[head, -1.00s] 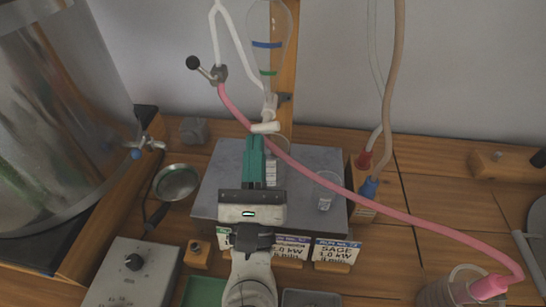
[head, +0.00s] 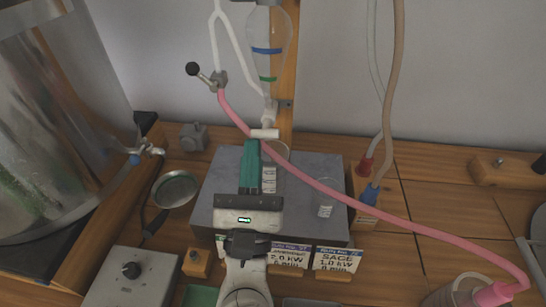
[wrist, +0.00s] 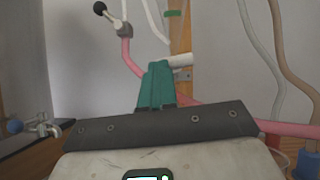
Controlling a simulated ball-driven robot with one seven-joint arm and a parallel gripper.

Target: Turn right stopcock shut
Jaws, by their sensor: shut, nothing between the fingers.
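A clear pear-shaped funnel with a blue and a green band (head: 267,50) hangs upright at the back. A white stopcock sits at its lower end, and its white bar handle (head: 265,133) lies about level. My gripper (head: 251,149) has green fingers, shut together and empty, pointing at the back wall. Their tips are just below and left of the bar handle in the head view; I cannot tell whether they touch it. In the wrist view the fingers (wrist: 157,75) stand in front of the stopcock and hide part of it; a white piece (wrist: 181,61) shows beside them.
A pink hose (head: 330,190) runs from a black-knobbed valve (head: 205,75) across to the lower right. A grey slab (head: 325,160) with glass beakers lies beneath. A tank tap with a blue knob (head: 135,159) is at left. Wall space beside the funnel is free.

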